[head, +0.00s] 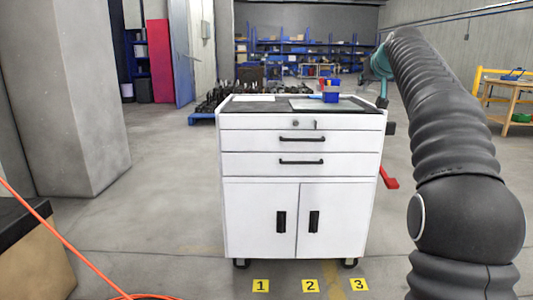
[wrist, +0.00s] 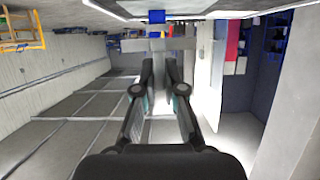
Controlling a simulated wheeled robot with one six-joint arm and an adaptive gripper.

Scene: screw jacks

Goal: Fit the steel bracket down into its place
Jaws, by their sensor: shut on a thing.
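In the wrist view my gripper (wrist: 160,66) is shut on the steel bracket (wrist: 184,43), a pale grey piece. A wide flat bar of it lies crosswise beyond the fingertips, and a narrower part runs back between the fingers. In the head view my arm reaches forward on the right, and I cannot make out the gripper or the bracket there. The white drawer cabinet (head: 300,216) stands ahead, with a grey plate (head: 312,104) on its dark top. The bracket's place cannot be told from these views.
A small blue box (head: 331,90) stands at the back of the cabinet top. A blue block also shows beyond the bracket in the wrist view (wrist: 156,17). An orange cable (head: 62,240) crosses the floor at left. A wooden bench (head: 510,88) stands far right.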

